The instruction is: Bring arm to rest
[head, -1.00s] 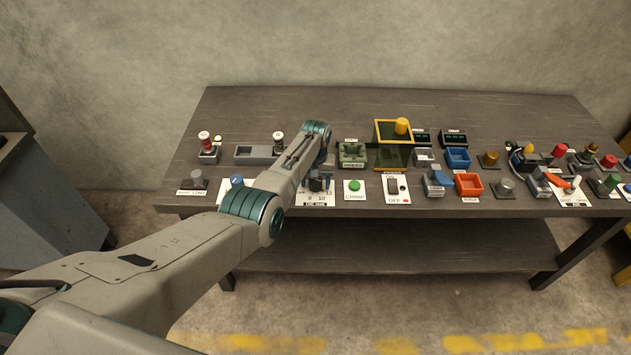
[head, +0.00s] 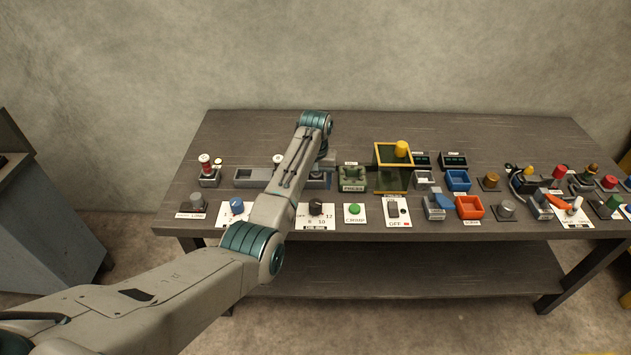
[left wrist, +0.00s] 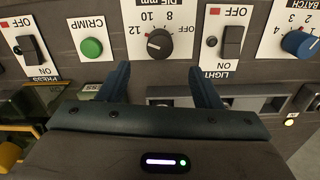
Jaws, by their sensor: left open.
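My left arm (head: 255,240) reaches from the lower left over the table, with its wrist (head: 316,122) above the table's back half. My left gripper (left wrist: 162,82) is open with nothing between its fingers. In the head view it is mostly hidden behind my arm. In the left wrist view its fingers are apart, below the black die knob (left wrist: 160,43) in the picture. In the head view that knob (head: 316,207) shows clear of my arm, near the table's front edge. My right gripper is not in view.
The dark table (head: 480,135) carries a green crimp button (head: 354,209), a blue batch knob (head: 236,204), a yellow-framed press guard (head: 393,165), and an orange bin (head: 469,207). A red-topped part (head: 205,163) stands at left. The table's back strip is mostly clear.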

